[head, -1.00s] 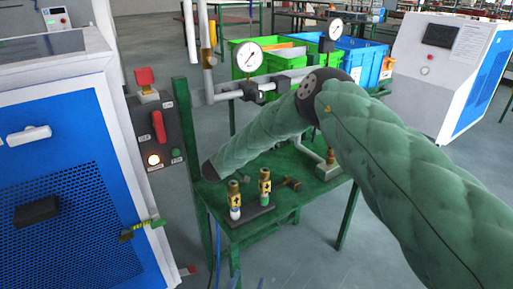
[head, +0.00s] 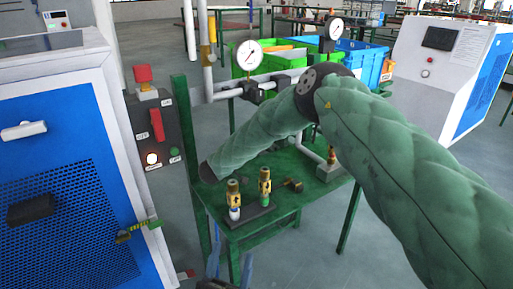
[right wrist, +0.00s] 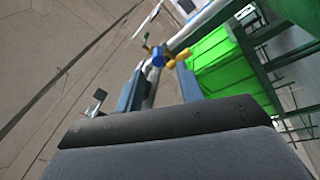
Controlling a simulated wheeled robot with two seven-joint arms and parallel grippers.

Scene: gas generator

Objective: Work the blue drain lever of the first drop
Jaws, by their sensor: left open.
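A small blue part (right wrist: 158,57), which looks like the drain lever, sits on a pipe in the right wrist view, with a yellow part (right wrist: 179,60) beside it. My right gripper (right wrist: 158,75) is open; its two blue-grey fingers stand on either side of the pipe, and the blue part shows between and just beyond their tips. I cannot tell whether they touch it. In the head view my green-sleeved right arm crosses the bench, and its hand and the lever are hidden. My left gripper (head: 231,267) is open and empty at the bottom edge, below the bench front.
The green bench (head: 290,215) carries two brass valves (head: 234,200) and small fittings. Pipes with pressure gauges (head: 249,55) run behind it. A control box with a red switch (head: 156,125) and a blue-white cabinet (head: 60,170) stand left. Green bins (right wrist: 222,62) show in the right wrist view.

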